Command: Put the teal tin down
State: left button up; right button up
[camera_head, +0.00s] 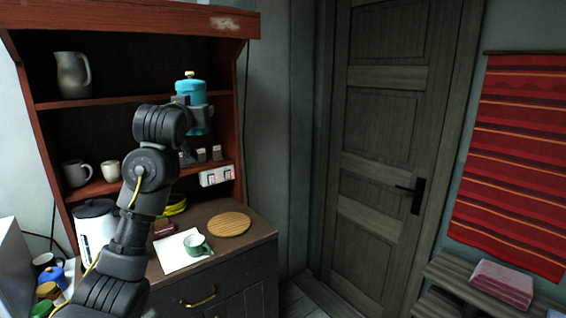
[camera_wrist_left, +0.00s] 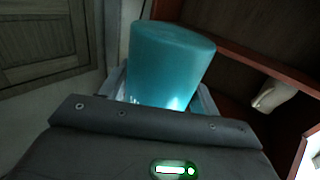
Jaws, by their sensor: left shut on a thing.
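The teal tin (camera_head: 190,88), with a yellow-gold knob on its top, is upright at the right end of the red-brown shelf unit (camera_head: 126,24). My left gripper (camera_head: 194,103) is shut around the tin's body. In the left wrist view the tin (camera_wrist_left: 168,62) stands between the fingers (camera_wrist_left: 160,96). In the head view it overlaps the upper shelf's edge and seems held in front of it. I cannot see anything touching its base. My right gripper is not in view.
A grey pitcher (camera_head: 73,75) stands on the upper shelf, left. Mugs (camera_head: 76,172) and small boxes (camera_head: 216,153) are on the lower shelf.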

pick_arm(q)
jog(key=s+d+f+m+h+b, duration=0.15)
jog(key=s+f, duration=0.35)
jog(key=f, duration=0.9)
jog(key=s+d+f+h+b, duration=0.1)
jog(key=s+d+f, duration=0.25)
jog(key=f, duration=0.95)
jog(key=s+a+f+y, duration=0.1)
jog(key=s+a+f, duration=0.1)
jog(key=s+f, duration=0.5)
jog(key=s+a+f+n+y+b, duration=0.1)
jog(key=s+a+f, duration=0.2)
jog(key=s+f, duration=0.4)
jog(key=s, duration=0.6)
jog(key=shift+f, duration=0.35)
jog(key=shift+d, duration=0.15)
